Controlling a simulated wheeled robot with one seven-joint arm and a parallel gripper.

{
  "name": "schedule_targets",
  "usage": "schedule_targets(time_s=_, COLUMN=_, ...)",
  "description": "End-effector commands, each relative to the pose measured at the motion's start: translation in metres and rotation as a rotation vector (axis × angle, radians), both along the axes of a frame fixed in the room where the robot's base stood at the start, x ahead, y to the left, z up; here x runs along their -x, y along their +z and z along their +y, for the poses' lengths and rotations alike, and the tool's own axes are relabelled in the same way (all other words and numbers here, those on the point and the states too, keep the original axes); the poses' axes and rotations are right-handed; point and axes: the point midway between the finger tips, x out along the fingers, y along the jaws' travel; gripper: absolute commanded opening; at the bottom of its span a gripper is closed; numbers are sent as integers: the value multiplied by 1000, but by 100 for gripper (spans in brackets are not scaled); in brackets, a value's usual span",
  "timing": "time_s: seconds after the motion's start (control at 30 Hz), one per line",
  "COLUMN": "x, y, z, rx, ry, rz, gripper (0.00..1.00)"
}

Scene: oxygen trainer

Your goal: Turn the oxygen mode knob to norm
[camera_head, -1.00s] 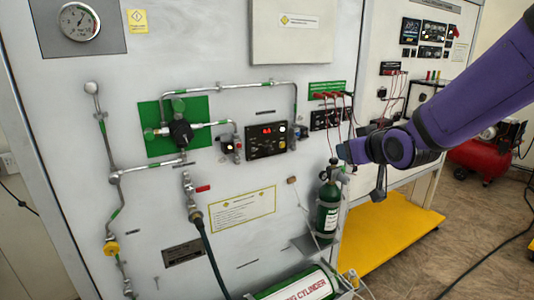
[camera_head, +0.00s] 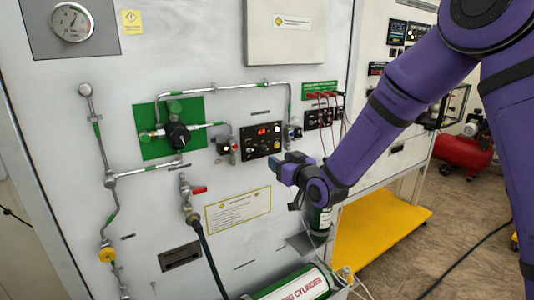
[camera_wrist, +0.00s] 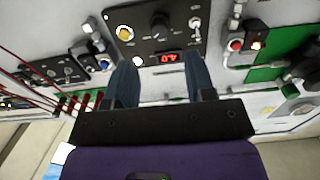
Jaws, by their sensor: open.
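A black control panel (camera_head: 250,147) with a red lit display (camera_head: 264,132) is mounted on the white wall unit. The wrist view shows the panel (camera_wrist: 145,42) upside down, with a dark round knob (camera_wrist: 160,25) above the red display (camera_wrist: 167,57). The knob's setting and labels are too small to read. My gripper (camera_head: 280,166) is in front of the unit, just below and right of the panel in the head view. In the wrist view its two blue fingers (camera_wrist: 161,60) are apart and empty, pointing at the panel. No contact with the knob shows.
A green plate (camera_head: 150,150) with a black knob (camera_head: 178,135) and metal pipes is left of the panel. A red-handled valve (camera_head: 198,190) with a hose is below it. Red cables (camera_head: 325,102) hang at right.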

Motion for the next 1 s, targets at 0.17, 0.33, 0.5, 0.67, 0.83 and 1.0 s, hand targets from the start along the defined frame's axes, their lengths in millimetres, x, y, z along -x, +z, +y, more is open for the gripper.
schedule_targets(time_s=0.17, x=-28, y=0, z=19, rx=-2, ry=0, rz=-1, gripper=50)
schedule_targets(time_s=0.33, x=-48, y=0, z=33, rx=0, ry=0, rz=0, gripper=50)
schedule_targets(time_s=0.5, x=-60, y=0, z=41, rx=1, ry=0, rz=-1, gripper=50)
schedule_targets(time_s=0.67, x=-63, y=0, z=43, rx=1, ry=0, rz=0, gripper=50)
schedule_targets(time_s=0.83, x=-63, y=0, z=43, rx=1, ry=0, rz=0, gripper=50)
schedule_targets(time_s=1.0, x=-63, y=0, z=42, rx=1, ry=0, rz=0, gripper=18)
